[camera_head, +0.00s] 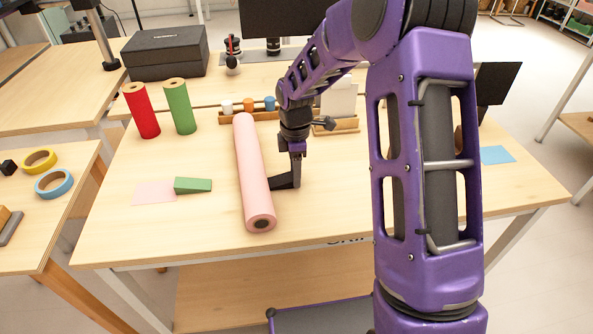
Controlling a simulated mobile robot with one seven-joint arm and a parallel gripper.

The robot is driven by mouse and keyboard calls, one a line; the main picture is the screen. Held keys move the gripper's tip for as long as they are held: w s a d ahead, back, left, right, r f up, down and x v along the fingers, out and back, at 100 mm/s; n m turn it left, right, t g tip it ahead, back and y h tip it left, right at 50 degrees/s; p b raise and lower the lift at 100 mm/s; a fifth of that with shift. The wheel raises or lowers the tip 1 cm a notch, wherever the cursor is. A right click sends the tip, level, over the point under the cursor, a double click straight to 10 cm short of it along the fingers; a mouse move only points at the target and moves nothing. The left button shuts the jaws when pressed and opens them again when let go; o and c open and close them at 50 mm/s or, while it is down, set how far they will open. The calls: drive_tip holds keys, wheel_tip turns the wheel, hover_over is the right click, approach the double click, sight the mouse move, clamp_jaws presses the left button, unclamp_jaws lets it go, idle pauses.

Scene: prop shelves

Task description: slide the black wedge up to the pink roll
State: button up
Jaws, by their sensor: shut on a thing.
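The pink roll (251,170) lies lengthwise on the table, running from back to front, with its near end cap showing a dark core. The black wedge (284,182) lies on the table just right of the roll, its thin end toward the roll. The thin tip is at or very close to the roll's right side; I cannot tell if it touches. My gripper (296,174) points down and is shut on the wedge's thick right end. The fingertips partly hide that end.
A green wedge (193,185) and a pink sheet (154,192) lie left of the roll. Red (141,110) and green (180,106) rolls stand behind. A wooden rack with small jars (249,106) is at the back.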

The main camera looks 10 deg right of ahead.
drive_tip(key=shift+s+a, duration=0.1)
drive_tip(key=shift+a, duration=0.1)
drive_tip(key=o, duration=1.3)
drive_tip(key=shift+c, duration=0.2)
drive_tip(key=shift+r, duration=0.1)
wheel_tip(320, 180, up, 17)
drive_tip(key=p, duration=0.2)
drive_tip(key=shift+p, duration=0.4)
drive_tip(key=shift+r, duration=0.1)
